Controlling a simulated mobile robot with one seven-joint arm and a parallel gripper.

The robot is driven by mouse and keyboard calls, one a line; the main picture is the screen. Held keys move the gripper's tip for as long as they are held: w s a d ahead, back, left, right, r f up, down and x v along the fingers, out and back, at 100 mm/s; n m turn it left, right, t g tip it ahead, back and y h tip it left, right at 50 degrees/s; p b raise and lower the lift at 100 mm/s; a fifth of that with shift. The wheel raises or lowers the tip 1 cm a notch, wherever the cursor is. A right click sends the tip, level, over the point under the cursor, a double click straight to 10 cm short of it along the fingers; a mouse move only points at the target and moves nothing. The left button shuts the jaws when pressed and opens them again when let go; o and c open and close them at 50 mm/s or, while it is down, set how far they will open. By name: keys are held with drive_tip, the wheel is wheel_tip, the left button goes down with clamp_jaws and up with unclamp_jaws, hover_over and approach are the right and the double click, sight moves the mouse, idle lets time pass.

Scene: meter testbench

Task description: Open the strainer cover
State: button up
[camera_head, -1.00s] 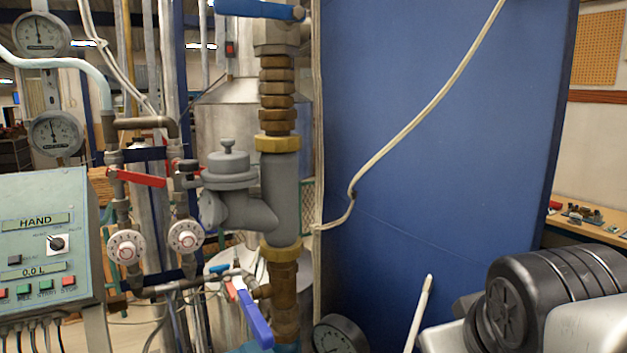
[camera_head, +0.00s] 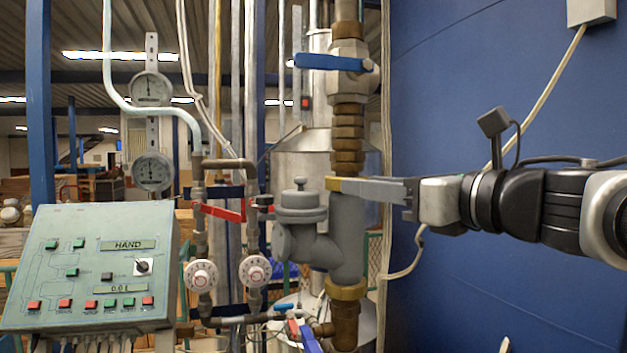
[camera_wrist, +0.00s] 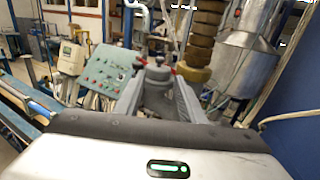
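The strainer is a grey Y-shaped body (camera_head: 347,235) on the vertical pipe. Its round cover (camera_head: 300,200) with a small knob on top sits on the branch to the left. The cover appears seated. My gripper (camera_head: 336,185) reaches in from the right, with its fingers level and their tips just right of the cover knob, overlapping the top of the strainer body. In the wrist view, the fingers are spread apart, with the cover (camera_wrist: 158,73) beyond and between them. Nothing is held. Contact with the strainer cannot be told.
A blue-handled valve (camera_head: 330,62) and brass fittings (camera_head: 348,130) stand above the strainer. A red lever (camera_head: 220,210), two white dials and the control panel (camera_head: 95,265) are left. A blue wall (camera_head: 460,80) with a cable is at right. Blue and red handles hang below.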

sight(309, 192)
drive_tip(key=p+x, duration=0.1)
drive_tip(key=x, duration=1.4)
drive_tip(key=shift+w+p, duration=0.25)
drive_tip(key=shift+p, duration=0.15)
clamp_jaws()
